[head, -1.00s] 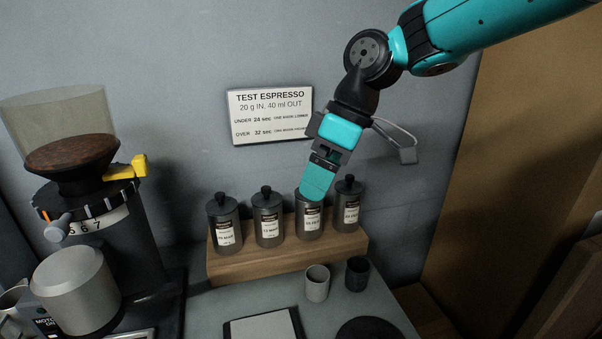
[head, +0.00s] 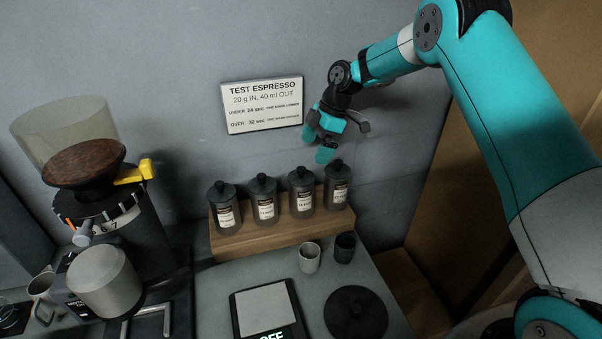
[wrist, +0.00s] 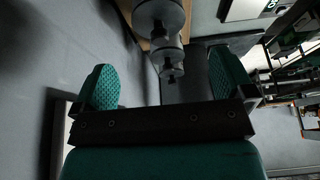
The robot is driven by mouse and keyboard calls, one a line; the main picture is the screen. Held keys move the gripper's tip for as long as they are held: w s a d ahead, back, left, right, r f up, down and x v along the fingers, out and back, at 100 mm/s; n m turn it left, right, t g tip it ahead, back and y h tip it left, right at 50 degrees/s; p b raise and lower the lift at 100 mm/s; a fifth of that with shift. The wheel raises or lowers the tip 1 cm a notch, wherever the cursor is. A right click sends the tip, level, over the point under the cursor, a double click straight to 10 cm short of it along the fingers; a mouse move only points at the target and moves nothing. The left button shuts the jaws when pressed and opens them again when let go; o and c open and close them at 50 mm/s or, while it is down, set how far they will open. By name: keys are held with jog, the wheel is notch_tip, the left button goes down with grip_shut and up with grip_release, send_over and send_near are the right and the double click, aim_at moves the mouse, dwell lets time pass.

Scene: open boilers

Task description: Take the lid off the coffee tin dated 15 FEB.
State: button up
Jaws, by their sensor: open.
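Several dark grey lidded tins (head: 264,200) stand in a row on a wooden stand, each with a black-knobbed lid and a pale label. The label dates are too small to read surely, so I cannot tell which tin says 15 FEB. The third tin from the left (head: 301,194) and the rightmost tin (head: 338,190) both have their lids on. My gripper (head: 317,149) is open and empty, above the two right-hand tins and apart from them. In the wrist view, my gripper (wrist: 164,82) has its teal fingers spread, with round knobbed lids (wrist: 172,55) in line beyond them.
The wooden stand (head: 245,243) is against the grey wall below a sign (head: 262,105). A pale cup (head: 309,259) and a dark cup (head: 344,248) stand in front. A scale (head: 265,312), a black disc (head: 356,314) and a grinder (head: 110,215) are nearby.

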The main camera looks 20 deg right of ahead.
aim_at(302, 167)
jog(key=x, duration=0.3)
jog(key=shift+p, duration=0.4)
jog(key=p+x, duration=0.1)
jog(key=x, duration=0.1)
jog(key=p+x, duration=0.2)
jog(key=x, duration=0.1)
jog(key=shift+a+r, duration=0.2)
jog(key=shift+a, duration=0.15)
jog(key=shift+f, duration=0.3)
jog(key=c, duration=0.8)
